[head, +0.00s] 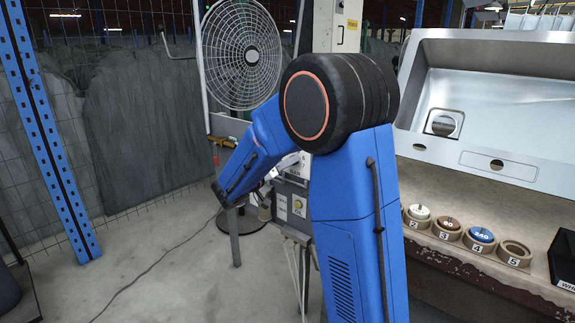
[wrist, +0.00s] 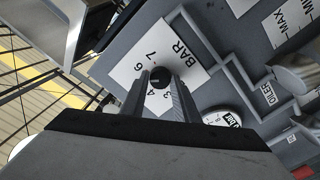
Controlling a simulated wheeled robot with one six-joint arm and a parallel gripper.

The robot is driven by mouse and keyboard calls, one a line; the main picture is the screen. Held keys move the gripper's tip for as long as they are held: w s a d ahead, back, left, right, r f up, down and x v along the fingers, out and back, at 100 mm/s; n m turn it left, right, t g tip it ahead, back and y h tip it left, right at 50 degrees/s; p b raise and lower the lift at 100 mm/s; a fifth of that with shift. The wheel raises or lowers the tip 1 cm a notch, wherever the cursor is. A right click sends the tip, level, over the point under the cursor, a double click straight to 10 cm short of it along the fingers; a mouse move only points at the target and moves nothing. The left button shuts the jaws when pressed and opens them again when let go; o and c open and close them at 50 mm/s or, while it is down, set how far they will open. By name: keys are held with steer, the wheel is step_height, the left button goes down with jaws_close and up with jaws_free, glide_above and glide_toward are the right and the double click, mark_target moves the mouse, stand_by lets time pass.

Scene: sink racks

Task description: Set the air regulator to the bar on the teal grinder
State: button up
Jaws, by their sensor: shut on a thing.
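In the wrist view, the black regulator knob (wrist: 160,75) stands on a white dial plate (wrist: 172,50) marked BAR, with the numbers 7, 6, 4 and 3 showing. My gripper (wrist: 160,82) is shut on the knob, one finger on each side. The fingers hide part of the scale, and I cannot read the exact setting. A small white oval plate reading "bar" (wrist: 228,118) is partly hidden below right. In the head view, the grey regulator panel (head: 292,203) is partly behind my arm, which hides the knob. I cannot make out a teal grinder.
An OILER label (wrist: 268,95) and a MAX/MIN label (wrist: 290,22) sit to the right. In the head view, a fan (head: 242,55) stands behind my arm. Several numbered disc holders (head: 447,228) line the bench below the steel sink (head: 490,110). The floor at left has a cable.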

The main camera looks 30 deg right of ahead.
steer(key=m, duration=0.5)
steer(key=shift+f, duration=0.15)
stand_by(0.4)
steer(key=o, duration=1.1)
steer(key=shift+c, duration=0.2)
steer(key=v, duration=1.7)
steer(key=shift+a, duration=0.2)
steer(key=shift+s, duration=0.1)
